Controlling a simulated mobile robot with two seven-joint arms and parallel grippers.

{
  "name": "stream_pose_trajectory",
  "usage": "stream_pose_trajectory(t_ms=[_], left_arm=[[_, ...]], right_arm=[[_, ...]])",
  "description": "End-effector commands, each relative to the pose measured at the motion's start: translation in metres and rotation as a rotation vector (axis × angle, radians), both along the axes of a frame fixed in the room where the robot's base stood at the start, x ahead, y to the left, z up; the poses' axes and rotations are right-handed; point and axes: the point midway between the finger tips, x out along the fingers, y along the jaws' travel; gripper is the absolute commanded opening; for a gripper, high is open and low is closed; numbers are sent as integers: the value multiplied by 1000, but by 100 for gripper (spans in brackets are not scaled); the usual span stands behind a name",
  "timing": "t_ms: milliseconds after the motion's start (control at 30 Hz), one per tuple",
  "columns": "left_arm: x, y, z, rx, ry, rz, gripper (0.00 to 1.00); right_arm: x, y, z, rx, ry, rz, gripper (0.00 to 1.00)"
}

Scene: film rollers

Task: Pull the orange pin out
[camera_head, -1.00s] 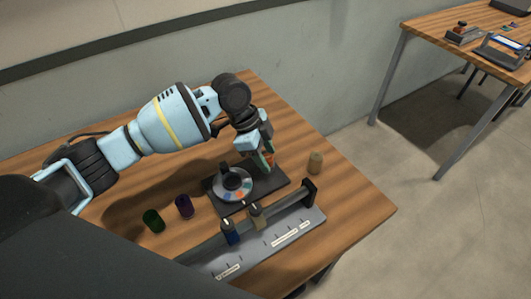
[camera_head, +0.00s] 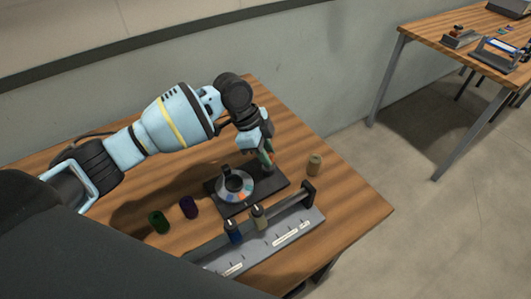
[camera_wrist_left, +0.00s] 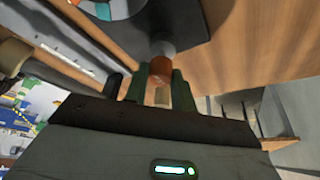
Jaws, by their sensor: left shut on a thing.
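My left gripper (camera_head: 266,161) points down at the back right corner of a dark plate (camera_head: 276,181). In the left wrist view its two green fingers (camera_wrist_left: 160,86) are shut on the orange pin (camera_wrist_left: 161,69), one on each side. A short grey part (camera_wrist_left: 163,48) shows at the pin's far end, by the dark plate's corner (camera_wrist_left: 185,25). I cannot tell how deep the pin sits. In the head view the fingers hide most of the pin. My right gripper is not in view.
A grey and coloured dial (camera_head: 238,186) sits on the plate. A green roller (camera_head: 158,222), a purple roller (camera_head: 189,207) and a tan roller (camera_head: 314,165) stand on the wooden table (camera_head: 345,205). A rail rack (camera_head: 286,238) with blue and beige rollers lies in front.

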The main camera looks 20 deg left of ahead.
Motion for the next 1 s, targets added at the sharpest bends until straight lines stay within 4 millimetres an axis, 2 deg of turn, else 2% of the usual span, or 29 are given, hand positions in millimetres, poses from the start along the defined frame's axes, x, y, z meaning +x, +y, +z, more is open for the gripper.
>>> stream_pose_trajectory(t_ms=[100,133,300,667,1000], left_arm=[[1,0,-1,-1,-2,1,0],[1,0,-1,-1,-2,1,27],[0,0,-1,-1,-1,0,48],[1,2,4,-1,-3,1,48],[-2,22,52,0,-5,2,48]], right_arm=[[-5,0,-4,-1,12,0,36],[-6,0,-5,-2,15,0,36],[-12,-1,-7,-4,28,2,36],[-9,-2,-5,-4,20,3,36],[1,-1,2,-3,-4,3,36]])
